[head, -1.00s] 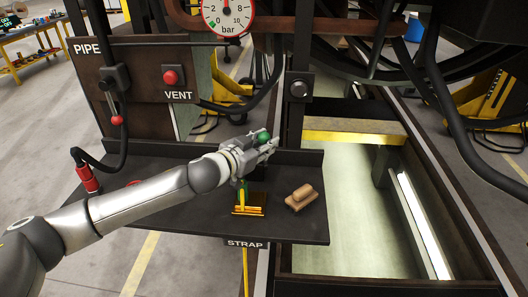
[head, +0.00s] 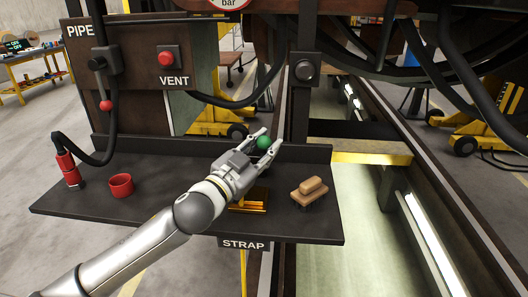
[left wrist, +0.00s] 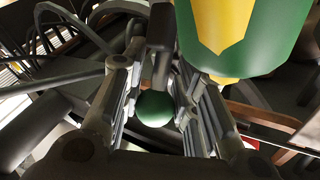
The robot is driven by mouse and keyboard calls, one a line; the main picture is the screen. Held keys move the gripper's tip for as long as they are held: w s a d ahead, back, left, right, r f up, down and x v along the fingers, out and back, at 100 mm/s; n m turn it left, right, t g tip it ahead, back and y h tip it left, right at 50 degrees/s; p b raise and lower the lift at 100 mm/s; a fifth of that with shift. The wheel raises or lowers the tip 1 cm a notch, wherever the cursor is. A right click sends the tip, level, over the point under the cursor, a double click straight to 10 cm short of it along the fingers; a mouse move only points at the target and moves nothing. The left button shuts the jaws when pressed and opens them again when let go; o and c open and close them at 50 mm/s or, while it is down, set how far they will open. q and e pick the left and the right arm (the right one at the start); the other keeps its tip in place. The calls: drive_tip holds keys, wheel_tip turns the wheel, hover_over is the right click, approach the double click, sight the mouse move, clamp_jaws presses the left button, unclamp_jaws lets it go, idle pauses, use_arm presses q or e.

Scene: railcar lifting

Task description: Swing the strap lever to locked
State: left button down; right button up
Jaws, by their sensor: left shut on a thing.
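The strap lever shows as a round green knob (head: 264,142) above a yellow bracket (head: 250,206) on the dark shelf, over the STRAP label (head: 243,244). My left gripper (head: 265,146) has its fingers on either side of the knob and is shut on it. In the left wrist view the green knob (left wrist: 155,108) sits between the two fingers. The lever's shaft is largely hidden behind my gripper and wrist. My right gripper is not in view.
A brown wooden block with a grip (head: 309,191) lies right of the bracket. A large green and yellow part (left wrist: 232,35) fills the upper right of the wrist view.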

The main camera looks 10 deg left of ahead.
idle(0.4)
use_arm(q)
drive_tip(key=c, duration=1.5)
unclamp_jaws()
drive_tip(key=shift+d, duration=0.1)
drive_tip(key=v, duration=1.2)
